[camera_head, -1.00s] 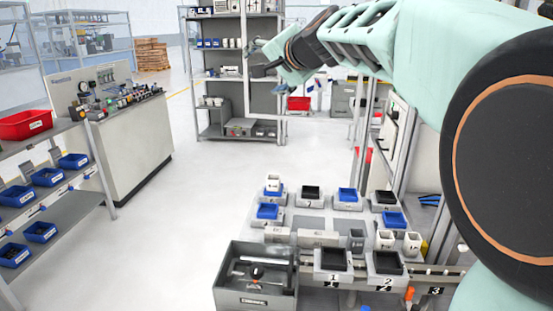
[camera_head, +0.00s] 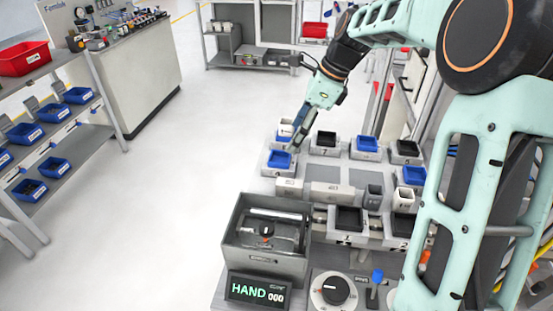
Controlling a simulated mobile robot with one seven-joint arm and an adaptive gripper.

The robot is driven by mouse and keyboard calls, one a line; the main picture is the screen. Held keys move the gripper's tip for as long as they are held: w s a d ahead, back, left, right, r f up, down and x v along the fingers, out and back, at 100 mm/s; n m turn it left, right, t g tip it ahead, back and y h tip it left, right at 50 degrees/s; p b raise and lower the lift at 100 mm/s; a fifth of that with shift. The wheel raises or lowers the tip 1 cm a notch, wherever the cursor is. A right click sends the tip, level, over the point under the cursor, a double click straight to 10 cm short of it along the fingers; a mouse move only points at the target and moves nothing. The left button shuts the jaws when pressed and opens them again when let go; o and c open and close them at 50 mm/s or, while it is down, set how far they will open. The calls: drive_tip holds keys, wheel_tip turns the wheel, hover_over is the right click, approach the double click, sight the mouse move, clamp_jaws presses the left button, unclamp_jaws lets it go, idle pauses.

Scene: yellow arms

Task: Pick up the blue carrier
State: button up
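Three blue carriers sit on grey stations on the worktable. One is at the left (camera_head: 279,160), one at the back right (camera_head: 367,144) and one farther right (camera_head: 413,175). My arm reaches down from the upper right. My gripper (camera_head: 297,143) points down just above and to the right of the left blue carrier. Its fingertips are small and thin here, so I cannot tell whether they are open or shut, or whether they touch the carrier. No carrier is seen lifted.
Black carriers (camera_head: 326,139) and white ones (camera_head: 403,199) stand around the same table (camera_head: 328,173). A grey bin (camera_head: 262,264), a HAND display (camera_head: 257,289) and a black knob (camera_head: 336,289) are in front. Shelves with blue bins (camera_head: 79,95) stand at the left. The floor between is clear.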

sight(278, 161)
drive_tip(key=x, duration=1)
drive_tip(key=shift+a+r, duration=0.1)
drive_tip(key=shift+s, duration=0.1)
drive_tip(key=c, duration=1.4)
drive_tip(key=shift+c, duration=0.6)
drive_tip(key=shift+r, duration=0.15)
